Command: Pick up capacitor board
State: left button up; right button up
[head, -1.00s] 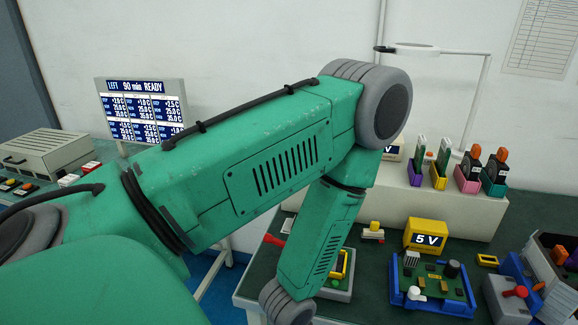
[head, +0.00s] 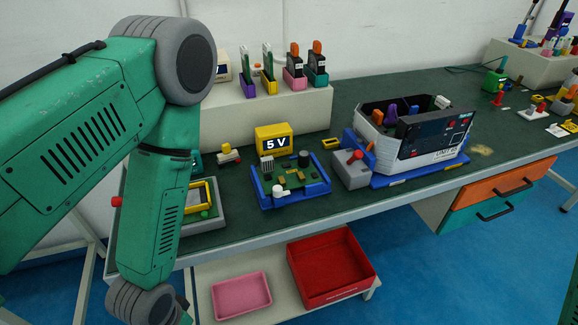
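A green circuit board (head: 297,182) with a dark cylinder, a grey ribbed block and a white round part on it sits in a blue tray (head: 266,203) on the bench. It looks like the capacitor board. A yellow box reading "5 V" (head: 274,138) stands just behind it. My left arm hangs at the left of the view, left of the board and apart from it. Its gripper is below the picture edge. My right gripper is out of view.
A grey unit with a black front panel (head: 432,135) and a grey block with a red knob (head: 350,168) stand right of the board. A yellow-framed fixture (head: 199,200) is partly behind my arm. A red bin (head: 330,265) and pink tray (head: 241,296) lie on the lower shelf.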

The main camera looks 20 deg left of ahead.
aim_at(288, 169)
jog(key=l+u, duration=0.15)
jog(key=u, duration=0.2)
jog(key=i+l+u, duration=0.1)
jog(key=u, duration=0.3)
